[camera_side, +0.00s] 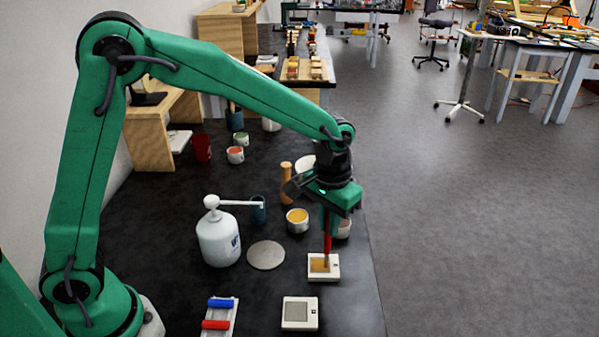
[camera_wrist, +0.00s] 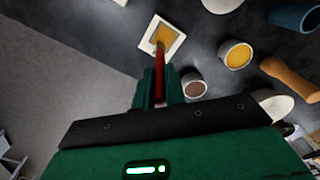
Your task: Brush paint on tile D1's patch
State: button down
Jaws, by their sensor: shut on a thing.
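My gripper (camera_side: 328,203) is shut on a red-handled brush (camera_side: 327,232), which hangs bristles down. The brush (camera_wrist: 160,62) also shows between my fingers in the wrist view. Its tip is at the patch of a cream square tile (camera_side: 324,279); it looks in contact, but I cannot be sure. The patch (camera_side: 317,265) is orange-yellow, at least in part. The same tile (camera_wrist: 147,47) shows in the wrist view. A second cream tile (camera_side: 300,326) with a grey patch lies nearer the camera. The tile labels are too small to read.
A pot of yellow paint (camera_side: 297,220) stands left of the brush, and a brown pot (camera_wrist: 194,87) is close to my gripper. A white pump bottle (camera_side: 218,240), a grey disc (camera_side: 266,255) and a wooden cylinder (camera_side: 286,183) stand around. The table's right edge is near the tiles.

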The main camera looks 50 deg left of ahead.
jog(key=shift+r, duration=0.1)
jog(key=shift+r, duration=3)
